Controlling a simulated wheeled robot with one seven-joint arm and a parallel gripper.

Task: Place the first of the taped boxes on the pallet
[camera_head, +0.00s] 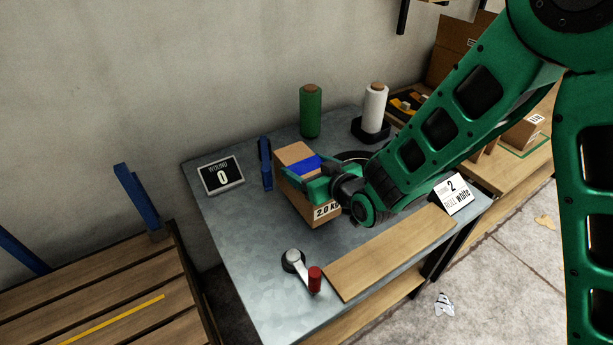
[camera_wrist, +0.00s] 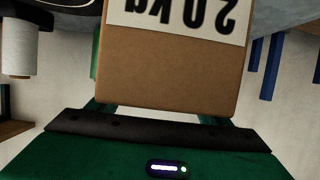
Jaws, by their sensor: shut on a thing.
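A brown cardboard box (camera_head: 293,153) with a blue tape band and a "2.0 kg" label is over the middle of the grey metal table (camera_head: 240,230). My gripper (camera_head: 318,183) is shut on this box, with its fingers at the box's sides. I cannot tell whether the box touches the tabletop. In the wrist view the box (camera_wrist: 170,75) fills the middle, its label upside down, and hides most of the fingers. The wooden pallet (camera_head: 85,290) lies at the lower left, apart from the table. It has a yellow line on its slats, which look bare where visible.
Blue posts (camera_head: 137,198) rise at the pallet. A "WOUND 0" display (camera_head: 222,176), a blue upright (camera_head: 265,163), green (camera_head: 310,111) and white rolls (camera_head: 375,107), a red-handled crank (camera_head: 314,279) and a sign (camera_head: 453,195) stand around the table. Another box (camera_head: 523,132) sits right.

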